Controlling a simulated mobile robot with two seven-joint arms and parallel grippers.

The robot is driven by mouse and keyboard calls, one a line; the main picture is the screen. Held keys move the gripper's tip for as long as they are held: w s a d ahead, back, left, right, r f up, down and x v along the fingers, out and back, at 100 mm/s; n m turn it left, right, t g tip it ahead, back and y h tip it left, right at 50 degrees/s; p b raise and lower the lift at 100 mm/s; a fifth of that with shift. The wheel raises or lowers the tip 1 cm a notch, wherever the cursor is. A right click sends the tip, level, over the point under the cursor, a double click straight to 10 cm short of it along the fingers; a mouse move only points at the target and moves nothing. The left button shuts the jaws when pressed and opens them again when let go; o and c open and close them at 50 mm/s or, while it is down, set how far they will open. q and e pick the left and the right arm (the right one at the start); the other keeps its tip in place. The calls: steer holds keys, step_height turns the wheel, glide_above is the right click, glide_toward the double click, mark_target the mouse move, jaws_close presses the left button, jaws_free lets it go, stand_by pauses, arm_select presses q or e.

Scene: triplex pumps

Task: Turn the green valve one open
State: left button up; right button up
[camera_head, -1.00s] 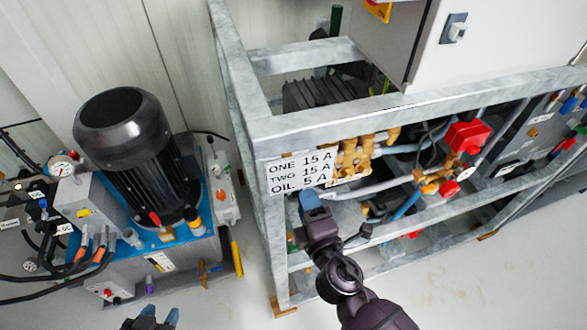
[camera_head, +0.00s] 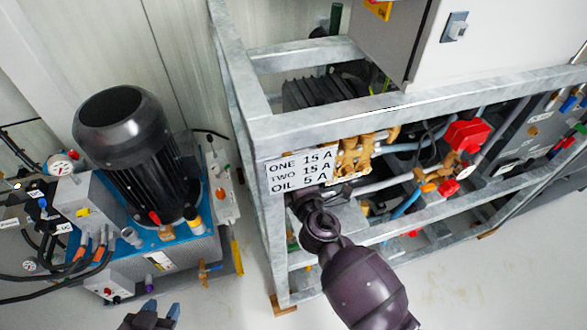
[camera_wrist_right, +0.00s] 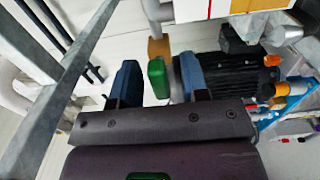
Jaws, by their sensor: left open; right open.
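The green valve handle (camera_wrist_right: 157,78) shows in the right wrist view, below a brass-coloured fitting (camera_wrist_right: 158,47). My right gripper (camera_wrist_right: 160,84) is open, with one blue finger on each side of the green handle. I cannot tell whether either finger touches it. In the head view, my right arm reaches into the metal frame below the white label, and its fingers are hidden there. I cannot make out this valve for certain in the head view. My left gripper (camera_head: 160,312) is open and empty at the bottom edge, over the floor.
A galvanised frame (camera_head: 400,112) surrounds the pump and pipes, with bars close to my right arm. A white label (camera_head: 300,171) hangs on it. A black motor (camera_head: 130,150) on a blue-topped unit stands at left. Red valve handles (camera_head: 466,135) are further right. Floor in front is clear.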

arm_select(q)
steer(key=shift+s, duration=0.1)
arm_select(e)
steer(key=c, duration=0.7)
arm_select(q)
steer(key=shift+s+a+f, duration=0.15)
steer(key=shift+s+f, duration=0.2)
steer(key=shift+s, duration=0.1)
arm_select(e)
jaws_close()
